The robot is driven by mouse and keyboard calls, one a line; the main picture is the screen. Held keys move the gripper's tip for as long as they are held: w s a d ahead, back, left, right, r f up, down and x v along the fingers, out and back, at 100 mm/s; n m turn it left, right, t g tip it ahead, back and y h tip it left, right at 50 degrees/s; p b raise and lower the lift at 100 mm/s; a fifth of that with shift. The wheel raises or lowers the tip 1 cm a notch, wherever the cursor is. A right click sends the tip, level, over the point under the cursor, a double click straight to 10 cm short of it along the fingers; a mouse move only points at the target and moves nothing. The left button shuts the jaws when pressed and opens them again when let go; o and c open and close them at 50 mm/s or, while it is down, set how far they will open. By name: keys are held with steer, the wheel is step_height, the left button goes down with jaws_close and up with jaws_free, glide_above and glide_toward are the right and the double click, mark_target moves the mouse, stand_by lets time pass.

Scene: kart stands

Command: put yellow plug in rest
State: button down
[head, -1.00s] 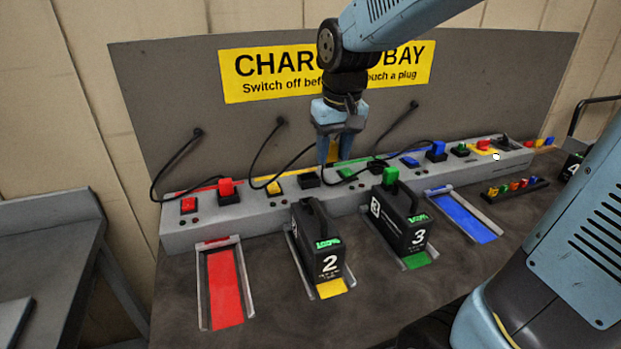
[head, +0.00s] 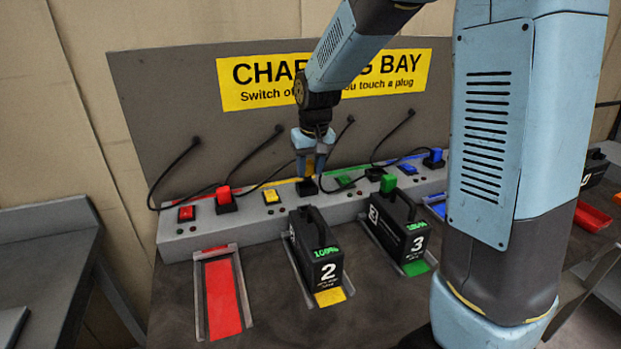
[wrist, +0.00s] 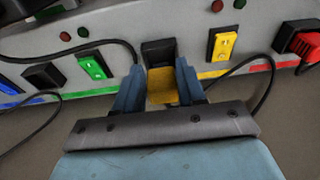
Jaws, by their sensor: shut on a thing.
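My gripper (head: 310,164) points down at the yellow station of the charging strip, behind battery 2. It is shut on the yellow plug (wrist: 162,88), which shows between the two fingers in the wrist view. The black rest (wrist: 158,52) lies right at the plug, just beyond it in that view. In the head view the rest (head: 307,187) is directly below the fingers, beside the yellow switch (head: 271,196). I cannot tell whether the plug is seated in it. The plug's lower end is hidden.
Battery 2 (head: 322,262) and battery 3 (head: 402,232) stand in front of the strip. A red plug (head: 224,196) sits left of the yellow switch. A green plug (head: 388,183) is at battery 3's back. Black cables loop nearby. My arm hides the right side.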

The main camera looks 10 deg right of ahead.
mark_target(310, 177)
steer(key=shift+w+f, duration=0.25)
steer(key=shift+f, duration=0.05)
steer(key=shift+w+f, duration=0.1)
steer(key=shift+f, duration=1.5)
steer(key=c, duration=0.7)
jaws_free()
steer(key=shift+f, duration=0.1)
steer(key=shift+o, duration=0.2)
steer(key=shift+a, duration=0.1)
